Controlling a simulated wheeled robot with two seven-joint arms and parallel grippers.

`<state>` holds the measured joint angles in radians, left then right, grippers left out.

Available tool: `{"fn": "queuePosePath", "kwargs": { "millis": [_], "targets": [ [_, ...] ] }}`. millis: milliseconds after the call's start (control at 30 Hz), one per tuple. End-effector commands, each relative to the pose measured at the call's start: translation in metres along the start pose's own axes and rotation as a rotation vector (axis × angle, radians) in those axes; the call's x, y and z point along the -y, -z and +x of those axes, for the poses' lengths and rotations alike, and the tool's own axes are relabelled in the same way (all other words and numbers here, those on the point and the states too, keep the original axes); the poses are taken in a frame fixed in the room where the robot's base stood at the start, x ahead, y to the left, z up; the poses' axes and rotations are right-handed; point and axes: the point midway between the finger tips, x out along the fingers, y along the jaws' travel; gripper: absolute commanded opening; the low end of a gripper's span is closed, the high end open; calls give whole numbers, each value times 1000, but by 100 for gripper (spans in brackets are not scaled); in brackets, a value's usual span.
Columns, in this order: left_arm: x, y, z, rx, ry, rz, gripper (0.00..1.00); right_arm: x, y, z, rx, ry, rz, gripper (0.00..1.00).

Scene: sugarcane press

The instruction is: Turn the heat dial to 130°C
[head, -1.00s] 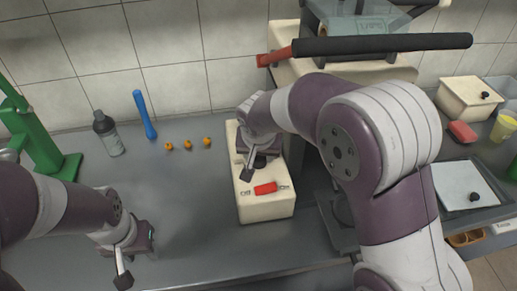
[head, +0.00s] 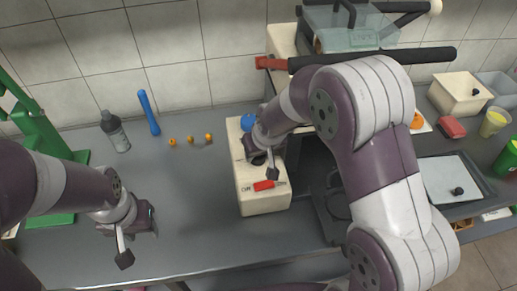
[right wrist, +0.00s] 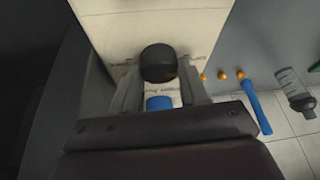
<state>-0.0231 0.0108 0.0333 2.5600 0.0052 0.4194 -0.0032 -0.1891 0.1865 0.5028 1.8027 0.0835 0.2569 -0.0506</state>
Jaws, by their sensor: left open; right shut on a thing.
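The cream heater box (head: 262,203) stands on the counter in the middle of the head view, with a red switch (head: 264,185) near its front. My right gripper (head: 264,165) reaches down over the box. In the right wrist view its two fingers are shut on the black dial (right wrist: 158,63), one on each side. A blue knob (head: 247,121) sits at the box's far end; it also shows in the right wrist view (right wrist: 159,103). The dial's setting cannot be read. My left gripper (head: 123,250) is open and empty above the counter at left.
A grey bottle (head: 115,131), a blue-handled tool (head: 149,112) and several small orange pieces (head: 190,139) lie behind. A green press (head: 45,140) stands left. A press machine with a long black handle (head: 380,57) is behind the right arm. The counter between the grippers is clear.

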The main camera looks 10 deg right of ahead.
Motion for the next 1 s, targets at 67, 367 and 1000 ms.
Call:
{"fn": "queuePosePath", "kwargs": {
  "millis": [67, 367, 1000],
  "targets": [
    [0, 0, 0, 0, 0, 0, 43, 0, 0, 0, -2, 0, -1, 13],
    [0, 0, 0, 0, 0, 0, 43, 0, 0, 0, -1, 0, -2, 69],
    [0, 0, 0, 0, 0, 0, 43, 0, 1, -68, -4, 0, -1, 69]
  ]
}}
